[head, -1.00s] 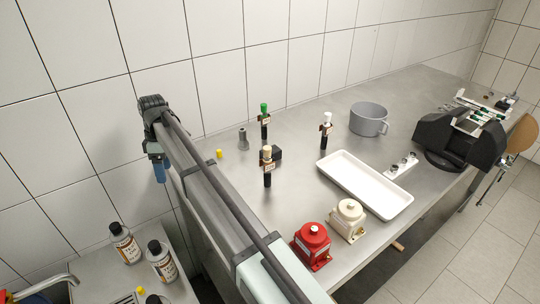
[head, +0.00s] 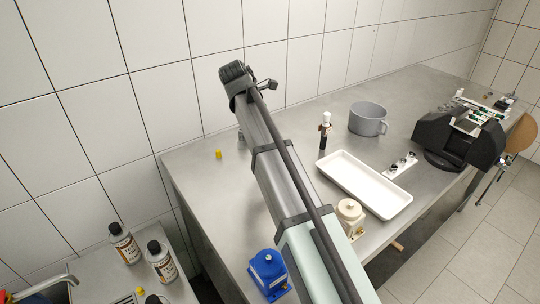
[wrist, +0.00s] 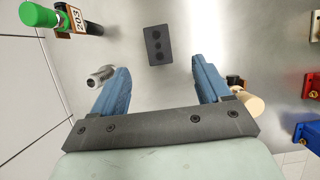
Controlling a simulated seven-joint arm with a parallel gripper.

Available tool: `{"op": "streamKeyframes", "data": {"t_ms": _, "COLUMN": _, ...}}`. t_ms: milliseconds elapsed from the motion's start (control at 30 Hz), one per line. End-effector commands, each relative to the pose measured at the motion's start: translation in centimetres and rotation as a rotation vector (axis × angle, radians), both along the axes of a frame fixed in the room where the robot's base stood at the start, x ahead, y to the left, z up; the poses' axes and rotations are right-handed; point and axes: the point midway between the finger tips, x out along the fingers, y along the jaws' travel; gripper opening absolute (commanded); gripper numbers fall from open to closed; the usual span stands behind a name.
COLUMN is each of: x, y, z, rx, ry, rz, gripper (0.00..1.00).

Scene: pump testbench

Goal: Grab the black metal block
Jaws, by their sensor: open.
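The black metal block (wrist: 158,45) lies on the steel table in the wrist view, a dark rectangle with a row of three round holes in its top. My gripper (wrist: 160,65) has two blue fingers spread wide apart, with nothing between them. The block shows beyond the fingertips, roughly centred on the gap and apart from both fingers. In the head view my arm hides the block and the gripper's fingers.
A cream-capped bottle (wrist: 245,100) is beside the right finger, partly hidden. A white tray (head: 345,180), grey mug (head: 367,119) and blue pump (head: 268,272) stand on the table.

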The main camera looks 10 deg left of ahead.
Motion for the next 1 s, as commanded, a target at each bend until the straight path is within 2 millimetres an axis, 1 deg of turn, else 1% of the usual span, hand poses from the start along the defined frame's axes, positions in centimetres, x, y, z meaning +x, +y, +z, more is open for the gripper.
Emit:
{"op": "streamKeyframes", "data": {"t_ms": 33, "x": 0.1, "y": -0.3, "z": -1.0, "rx": -0.001, "ry": 0.003, "rz": -0.001, "gripper": 0.77}}
{"op": "streamKeyframes", "data": {"t_ms": 100, "x": 0.5, "y": -0.6, "z": -2.1, "rx": -0.001, "ry": 0.002, "rz": -0.001, "gripper": 0.77}}
{"op": "streamKeyframes", "data": {"t_ms": 300, "x": 1.3, "y": -1.4, "z": -4.9, "rx": 0.000, "ry": 0.002, "rz": -0.002, "gripper": 0.77}}
{"op": "streamKeyframes", "data": {"t_ms": 400, "x": 1.6, "y": -1.6, "z": -5.8, "rx": 0.001, "ry": 0.002, "rz": -0.001, "gripper": 0.77}}
{"op": "streamKeyframes", "data": {"t_ms": 633, "x": 1.8, "y": -1.7, "z": -6.5, "rx": 0.002, "ry": 0.001, "rz": -0.001, "gripper": 0.77}}
{"op": "streamKeyframes", "data": {"t_ms": 733, "x": 2.0, "y": -1.8, "z": -7.1, "rx": 0.001, "ry": 0.002, "rz": -0.001, "gripper": 0.77}}
{"op": "streamKeyframes", "data": {"t_ms": 1000, "x": 2.8, "y": -2.3, "z": -10.3, "rx": 0.002, "ry": 0.002, "rz": -0.002, "gripper": 0.77}}
